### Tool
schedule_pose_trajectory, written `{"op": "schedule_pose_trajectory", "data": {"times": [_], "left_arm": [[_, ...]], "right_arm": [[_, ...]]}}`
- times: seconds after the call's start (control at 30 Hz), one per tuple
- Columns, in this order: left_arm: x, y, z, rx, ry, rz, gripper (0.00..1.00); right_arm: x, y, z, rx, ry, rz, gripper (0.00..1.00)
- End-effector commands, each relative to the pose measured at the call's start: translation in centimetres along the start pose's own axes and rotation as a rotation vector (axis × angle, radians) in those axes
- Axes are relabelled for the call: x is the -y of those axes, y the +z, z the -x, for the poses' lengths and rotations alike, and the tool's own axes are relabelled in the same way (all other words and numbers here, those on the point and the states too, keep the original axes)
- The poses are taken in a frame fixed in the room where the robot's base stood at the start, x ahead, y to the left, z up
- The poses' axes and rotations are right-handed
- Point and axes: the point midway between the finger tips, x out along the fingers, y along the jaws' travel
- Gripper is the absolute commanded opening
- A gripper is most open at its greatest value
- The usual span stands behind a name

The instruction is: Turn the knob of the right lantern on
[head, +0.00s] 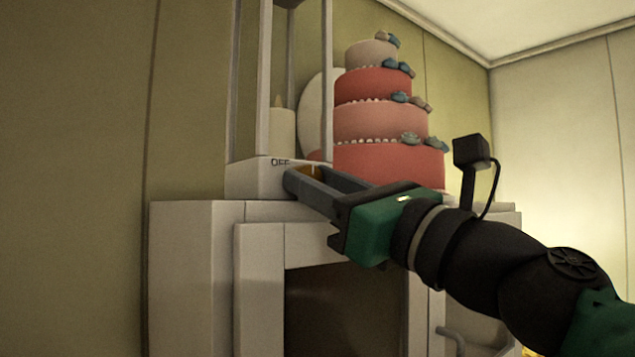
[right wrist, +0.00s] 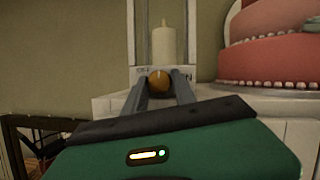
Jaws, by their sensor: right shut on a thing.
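A pale lantern (head: 250,179) with tall posts and a cream candle (head: 283,132) inside stands on the cabinet at the upper left middle of the head view. "OFF" is printed on its base front. Its orange-brown knob (right wrist: 159,81) shows in the right wrist view, between the fingers, with an "N" visible to its right. My right gripper (head: 302,180) reaches in from the right and is shut on the knob; the fingers hide most of it in the head view. The knob's exact angle is hard to tell. The candle shows no flame. My left gripper is not in view.
A tiered pink and red cake (head: 388,121) stands just right of the lantern, close behind my right gripper. Both rest on a pale cabinet (head: 190,262) with a dark opening below. The wall to the left is bare.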

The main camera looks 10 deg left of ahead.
Motion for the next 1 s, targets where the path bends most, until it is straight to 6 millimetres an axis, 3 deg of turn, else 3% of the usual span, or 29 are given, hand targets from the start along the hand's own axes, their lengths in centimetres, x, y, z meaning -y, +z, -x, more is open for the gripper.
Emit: {"op": "schedule_pose_trajectory", "data": {"times": [0.47,1.0], "left_arm": [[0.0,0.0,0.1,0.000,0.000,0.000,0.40],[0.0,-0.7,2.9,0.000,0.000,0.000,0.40]], "right_arm": [[-0.1,0.1,0.0,0.010,-0.067,-0.162,0.00],[-0.2,0.2,-0.1,0.027,-0.210,-0.496,0.00]]}}
